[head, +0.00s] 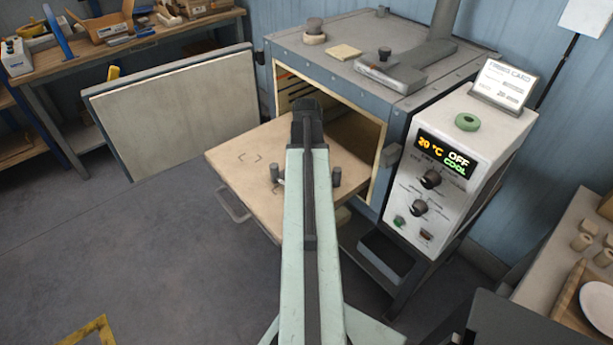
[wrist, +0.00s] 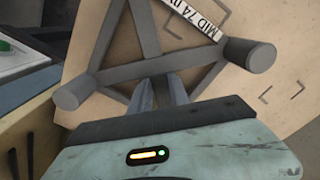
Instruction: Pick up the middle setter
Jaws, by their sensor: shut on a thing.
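The middle setter (wrist: 120,76) is a grey triangular frame with round posts and a white tag reading "MID 74" and more that is cut off. In the wrist view my gripper (wrist: 162,84) is shut on its near bar, between two posts. In the head view, posts of the setter (head: 336,177) show on both sides of my arm, over the tan board; my arm hides the rest of it and the jaws. I cannot tell whether the setter touches the board or hangs just above it.
The tan board (head: 235,160) with corner marks sticks out of the open kiln (head: 340,85). The kiln door (head: 175,115) stands open at left. The control panel (head: 430,190) is right of the opening. A side table (head: 560,235) stands at far right.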

